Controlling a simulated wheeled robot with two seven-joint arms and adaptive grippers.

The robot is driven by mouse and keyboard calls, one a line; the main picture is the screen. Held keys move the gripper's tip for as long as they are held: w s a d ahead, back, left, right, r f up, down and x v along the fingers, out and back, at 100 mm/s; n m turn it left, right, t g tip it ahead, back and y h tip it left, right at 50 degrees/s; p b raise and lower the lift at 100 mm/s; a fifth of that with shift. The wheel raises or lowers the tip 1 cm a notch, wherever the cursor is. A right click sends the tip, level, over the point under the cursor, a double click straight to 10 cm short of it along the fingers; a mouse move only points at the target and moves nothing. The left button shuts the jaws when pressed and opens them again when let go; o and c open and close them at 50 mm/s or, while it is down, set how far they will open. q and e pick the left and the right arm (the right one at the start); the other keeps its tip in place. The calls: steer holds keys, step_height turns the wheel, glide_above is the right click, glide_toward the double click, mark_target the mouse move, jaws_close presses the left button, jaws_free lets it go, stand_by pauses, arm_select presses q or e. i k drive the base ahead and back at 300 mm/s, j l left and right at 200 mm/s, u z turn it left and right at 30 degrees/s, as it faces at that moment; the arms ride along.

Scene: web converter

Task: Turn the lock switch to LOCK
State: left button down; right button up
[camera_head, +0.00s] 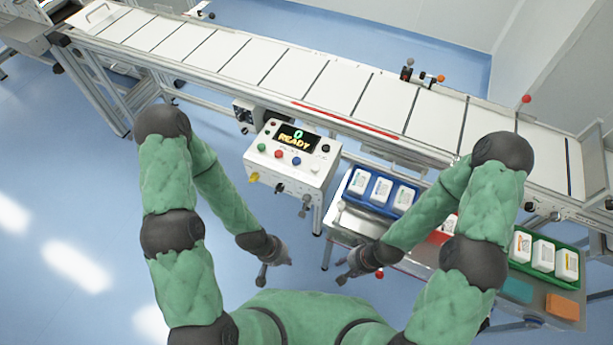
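The white control box (289,160) stands in front of the conveyor. Which one is the lock switch, and any LOCK lettering, is too small to tell. My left gripper (276,272) is open and empty, below the box and apart from it. My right gripper (341,270) is open and empty, below and right of the box.
A long conveyor (300,75) with white panels runs behind the box. To the right, a side table carries a blue tray (352,186) of white packs, a green tray (519,263) with more packs, and teal (517,290) and orange (562,306) blocks. The floor at left is clear.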

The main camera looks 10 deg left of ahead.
mark_target(254, 178)
steer(key=j, duration=1.3)
